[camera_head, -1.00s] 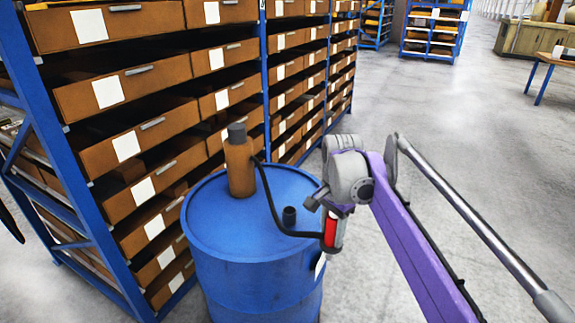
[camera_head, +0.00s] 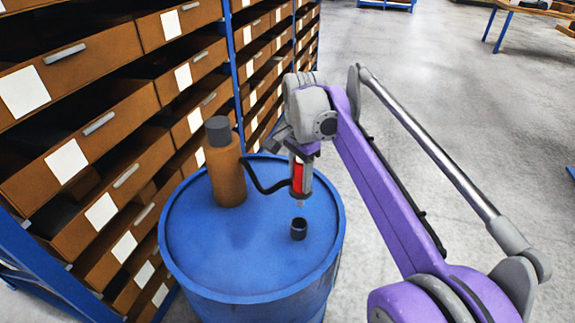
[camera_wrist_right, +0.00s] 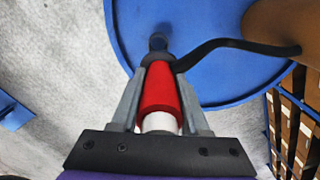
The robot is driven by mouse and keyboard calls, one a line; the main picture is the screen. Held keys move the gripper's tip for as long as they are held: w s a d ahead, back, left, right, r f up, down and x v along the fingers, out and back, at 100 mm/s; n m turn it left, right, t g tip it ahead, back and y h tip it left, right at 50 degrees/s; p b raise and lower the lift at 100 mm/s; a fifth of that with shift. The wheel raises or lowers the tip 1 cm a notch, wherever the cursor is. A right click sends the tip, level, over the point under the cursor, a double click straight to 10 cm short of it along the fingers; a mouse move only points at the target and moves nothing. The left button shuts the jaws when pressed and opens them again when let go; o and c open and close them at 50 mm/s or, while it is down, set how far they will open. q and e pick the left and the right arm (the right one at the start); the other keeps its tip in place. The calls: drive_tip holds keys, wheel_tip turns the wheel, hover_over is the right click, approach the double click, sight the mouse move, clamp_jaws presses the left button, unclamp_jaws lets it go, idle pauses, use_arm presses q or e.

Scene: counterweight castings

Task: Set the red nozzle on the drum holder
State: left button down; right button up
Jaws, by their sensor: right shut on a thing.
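The red nozzle (camera_head: 297,178) is held upright in my right gripper (camera_head: 300,172), over the blue drum's top. In the right wrist view the red nozzle (camera_wrist_right: 160,90) sits between the two grey fingers of the gripper (camera_wrist_right: 158,95). A black hose runs from the nozzle to the brown bottle (camera_head: 226,175) with a dark cap, which stands on the drum. The drum holder (camera_head: 299,229) is a short dark cup on the drum lid, just below the nozzle tip; a gap shows between them. In the wrist view the holder (camera_wrist_right: 158,42) shows beyond the nozzle. My left gripper is not seen.
The blue drum (camera_head: 220,262) stands on the grey floor beside a blue rack of brown drawer bins (camera_head: 115,170) with white labels. The floor to the right is open. A table (camera_head: 530,12) stands far back at right.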

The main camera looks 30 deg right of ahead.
sight(300, 191)
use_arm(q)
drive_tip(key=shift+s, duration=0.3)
use_arm(e)
drive_tip(key=shift+s+r, duration=0.1)
drive_tip(key=shift+s, duration=0.2)
drive_tip(key=shift+a, duration=0.15)
